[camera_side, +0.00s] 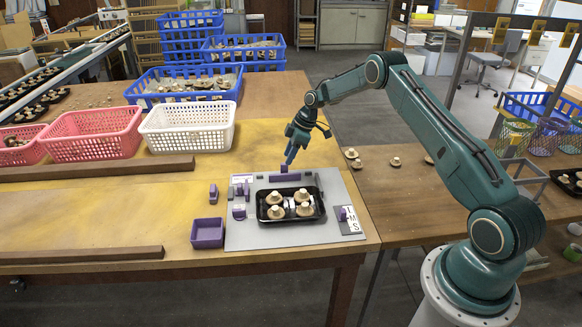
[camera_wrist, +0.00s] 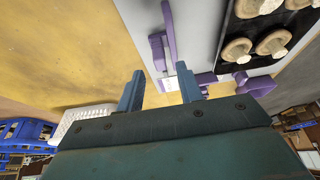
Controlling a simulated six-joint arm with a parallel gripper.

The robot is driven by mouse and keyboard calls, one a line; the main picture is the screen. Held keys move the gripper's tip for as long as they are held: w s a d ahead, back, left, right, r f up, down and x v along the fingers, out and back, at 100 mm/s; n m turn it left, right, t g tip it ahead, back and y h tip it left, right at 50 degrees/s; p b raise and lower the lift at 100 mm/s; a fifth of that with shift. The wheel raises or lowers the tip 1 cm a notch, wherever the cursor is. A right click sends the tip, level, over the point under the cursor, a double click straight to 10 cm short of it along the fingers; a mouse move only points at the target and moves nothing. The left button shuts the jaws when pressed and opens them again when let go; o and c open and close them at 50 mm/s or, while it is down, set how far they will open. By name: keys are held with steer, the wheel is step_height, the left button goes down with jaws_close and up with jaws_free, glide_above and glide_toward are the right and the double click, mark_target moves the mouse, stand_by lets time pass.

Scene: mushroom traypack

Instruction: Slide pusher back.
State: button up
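A purple bar with a small upright tab (camera_side: 291,174) stands on the back edge of the grey board, behind the black tray (camera_side: 321,213); I take it as the pusher. It also shows in the wrist view as a purple piece (camera_wrist: 255,86) right of my fingers. The tray holds several pale-stemmed brown mushrooms. My gripper (camera_side: 289,160) points down just above and behind the bar. In the wrist view my gripper (camera_wrist: 160,90) has its two blue fingers apart, with nothing between them. I cannot tell whether a finger touches the bar.
Other purple fixtures (camera_side: 239,211) stand left of the tray on the grey board (camera_side: 275,239). A purple bin (camera_side: 207,233) sits beside it. A white basket (camera_side: 188,128), a pink basket (camera_side: 92,134) and wooden rails (camera_side: 96,170) lie left. Loose mushrooms (camera_side: 395,162) lie right.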

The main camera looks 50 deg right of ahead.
mark_target(284, 172)
steer(key=shift+x, duration=1.8)
jaws_close()
